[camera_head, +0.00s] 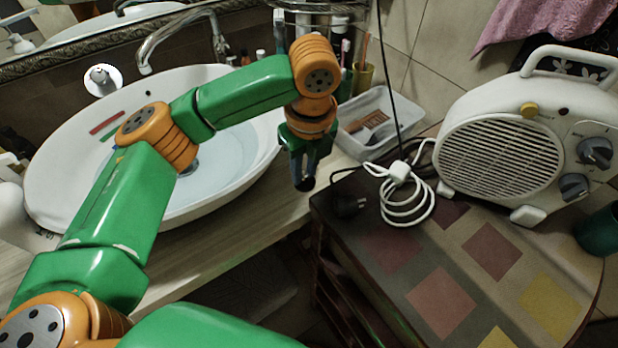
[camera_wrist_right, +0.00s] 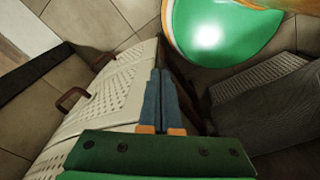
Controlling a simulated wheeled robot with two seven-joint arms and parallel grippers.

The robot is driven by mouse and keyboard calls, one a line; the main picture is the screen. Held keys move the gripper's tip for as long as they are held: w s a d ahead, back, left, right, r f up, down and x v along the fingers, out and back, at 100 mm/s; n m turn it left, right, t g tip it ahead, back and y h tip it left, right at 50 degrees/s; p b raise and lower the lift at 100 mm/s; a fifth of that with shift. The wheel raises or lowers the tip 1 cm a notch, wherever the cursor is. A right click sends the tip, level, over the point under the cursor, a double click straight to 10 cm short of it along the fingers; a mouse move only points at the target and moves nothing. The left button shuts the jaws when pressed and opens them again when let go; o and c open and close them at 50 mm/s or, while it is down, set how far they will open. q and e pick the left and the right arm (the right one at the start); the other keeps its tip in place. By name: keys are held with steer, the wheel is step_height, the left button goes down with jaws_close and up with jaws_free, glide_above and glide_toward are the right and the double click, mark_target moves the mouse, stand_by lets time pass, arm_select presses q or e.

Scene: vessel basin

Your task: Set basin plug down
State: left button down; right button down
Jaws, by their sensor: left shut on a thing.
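My left gripper (camera_head: 302,181) points down in the head view, at the counter's front edge, right of the white basin (camera_head: 60,165). It is shut on a small dark thing at its fingertips, taken to be the basin plug; the fingers hide most of it. The basin holds water, and its drain (camera_head: 188,168) shows partly behind my left arm. My right gripper (camera_wrist_right: 163,98) shows only in the right wrist view, its two fingers together with nothing seen between them.
A clear tray (camera_head: 385,115) lies behind. A pale woven basket (camera_wrist_right: 110,95) is near my right gripper.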

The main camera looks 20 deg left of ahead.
mark_target(309, 179)
arm_select(q)
steer(key=w+f, duration=0.2)
steer(key=f, duration=0.1)
steer(key=shift+w+f, duration=0.15)
steer(key=shift+w, duration=0.2)
step_height(309, 179, down, 3)
steer(key=shift+w+r+p, duration=0.1)
steer(key=shift+p, duration=0.5)
steer(key=shift+f, duration=0.25)
steer(key=c, duration=0.7)
jaws_free()
steer(key=shift+f, duration=0.1)
step_height(309, 179, up, 12)
steer(key=s+d, duration=0.1)
steer(key=shift+b, duration=0.3)
